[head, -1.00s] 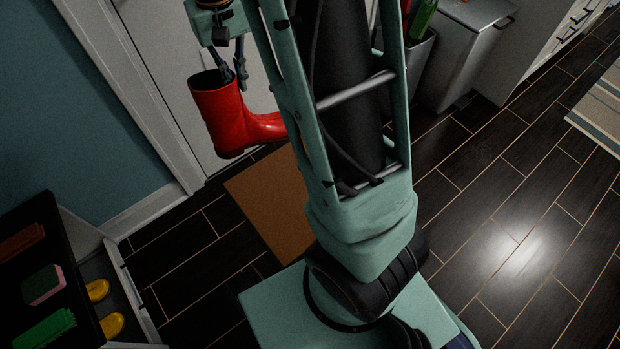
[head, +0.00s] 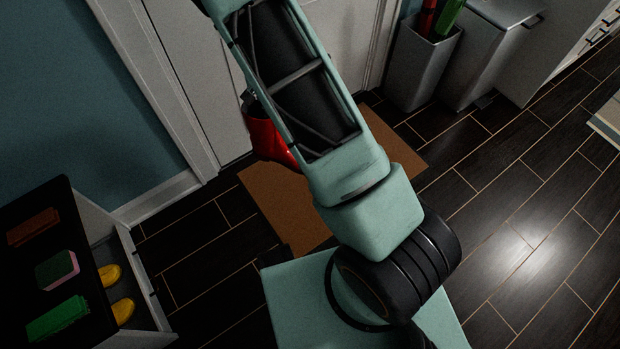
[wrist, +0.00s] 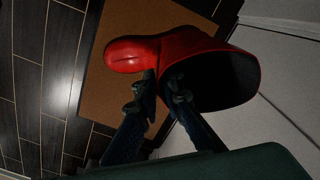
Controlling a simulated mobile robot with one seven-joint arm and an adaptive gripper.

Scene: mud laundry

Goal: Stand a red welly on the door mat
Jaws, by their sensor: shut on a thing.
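The red welly (head: 265,137) is mostly hidden behind my arm in the head view. In the wrist view the red welly (wrist: 190,55) shows its open top at the right and its toe at the left. My gripper (wrist: 165,85) is shut on the welly at the rim of its shaft. The brown door mat (head: 285,205) lies on the floor in front of the white door, partly covered by my arm. The mat also shows behind the welly in the wrist view (wrist: 105,90). I cannot tell whether the sole touches the mat.
A low cabinet (head: 95,235) at the left bears brushes and a sponge (head: 58,270), with yellow footwear (head: 115,290) inside. A grey bin (head: 425,65) with red and green things stands right of the door (head: 190,70).

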